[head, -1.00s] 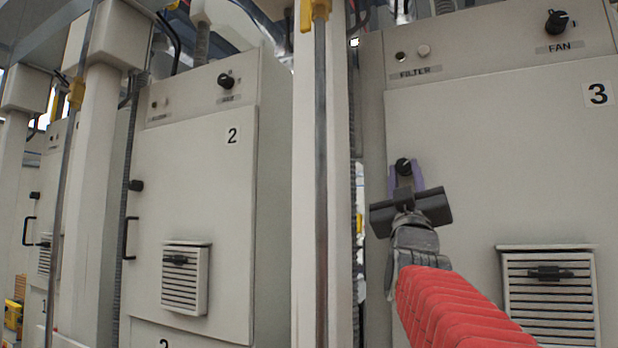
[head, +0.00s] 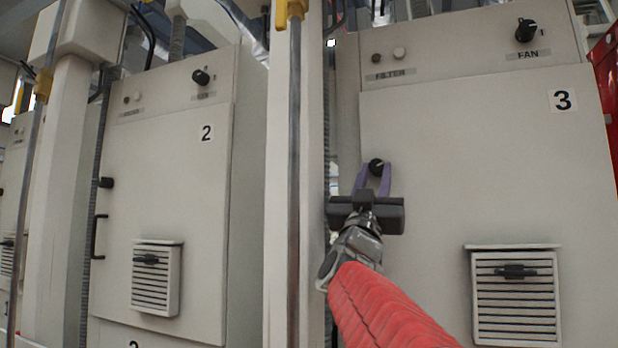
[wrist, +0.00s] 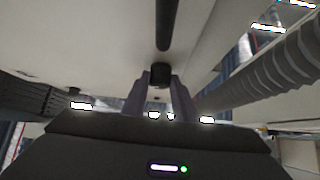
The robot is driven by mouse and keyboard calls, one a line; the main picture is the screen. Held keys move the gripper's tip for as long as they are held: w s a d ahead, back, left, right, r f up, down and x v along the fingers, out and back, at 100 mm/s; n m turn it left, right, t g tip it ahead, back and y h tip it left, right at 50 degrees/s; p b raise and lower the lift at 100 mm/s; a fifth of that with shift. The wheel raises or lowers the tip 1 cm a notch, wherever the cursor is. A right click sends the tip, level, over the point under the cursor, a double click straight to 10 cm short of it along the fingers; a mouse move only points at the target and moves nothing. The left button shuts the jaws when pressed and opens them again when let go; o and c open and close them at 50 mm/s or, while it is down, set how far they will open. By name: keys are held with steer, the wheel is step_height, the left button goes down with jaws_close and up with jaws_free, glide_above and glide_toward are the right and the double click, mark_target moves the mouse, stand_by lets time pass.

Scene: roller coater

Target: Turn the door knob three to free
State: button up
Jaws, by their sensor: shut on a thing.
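The door knob of cabinet three is a small round black knob (head: 376,166) near the left edge of the pale door (head: 450,200) marked 3. My gripper (head: 374,176) is at it from below, its two purple-grey fingers on either side, shut on the knob. In the wrist view the dark knob (wrist: 160,74) sits between the fingertips, at the top of the gripper body. Part of the knob is hidden by the fingers. The door looks closed.
Above the door are a FAN switch (head: 526,30) and a FILTER label (head: 390,75). A slatted vent (head: 515,295) stands out low on the door. A pale post (head: 290,200) with a metal pipe stands left of my arm. Cabinet 2 (head: 165,190) is farther left.

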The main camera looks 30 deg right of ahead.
steer(key=o, duration=1.1)
steer(key=shift+c, duration=0.2)
steer(key=v, duration=1.4)
steer(key=shift+d, duration=0.1)
